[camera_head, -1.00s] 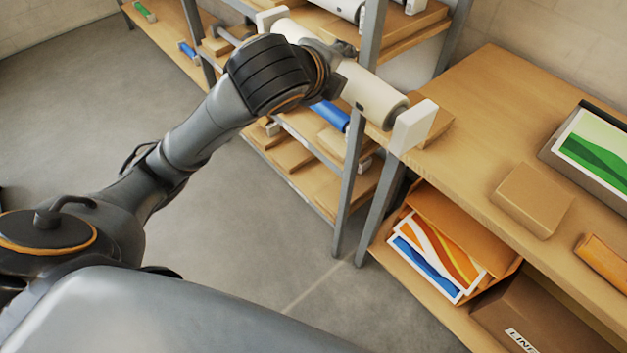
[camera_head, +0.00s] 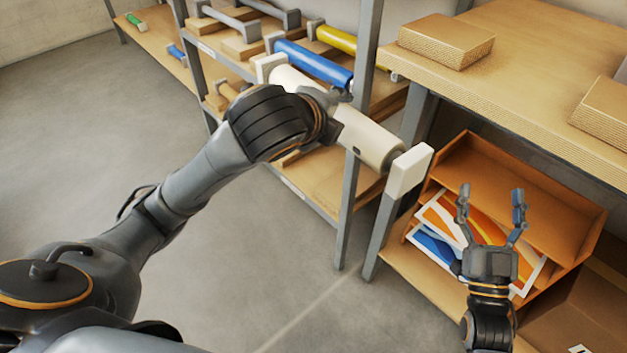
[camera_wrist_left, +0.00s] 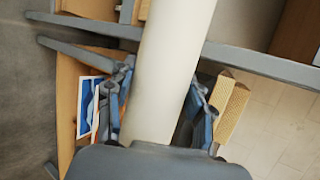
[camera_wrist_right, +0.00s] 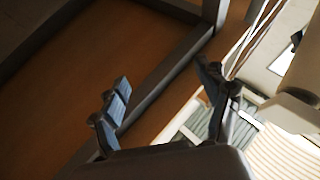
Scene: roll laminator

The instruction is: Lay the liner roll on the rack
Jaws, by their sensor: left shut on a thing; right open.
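My left gripper (camera_head: 325,102) is shut around the middle of the cream liner roll (camera_head: 368,137), which has white square end blocks. The roll is held tilted in front of the rack (camera_head: 352,160), its right end lower and near a post. In the left wrist view the roll (camera_wrist_left: 172,60) runs between the fingers (camera_wrist_left: 162,105). The rack carries a blue roll (camera_head: 312,62), a yellow roll (camera_head: 338,40) and grey empty-looking holders (camera_head: 228,14) on wooden blocks. My right gripper (camera_head: 491,208) is open and empty, in front of an orange tray; its fingers also show in the right wrist view (camera_wrist_right: 168,95).
A wooden table (camera_head: 530,50) stands at the right with cardboard boxes (camera_head: 446,40) on top. Below it, the orange tray (camera_head: 560,190) holds colourful prints (camera_head: 437,240). Rack posts stand close to the roll. The grey floor (camera_head: 90,130) at left is clear.

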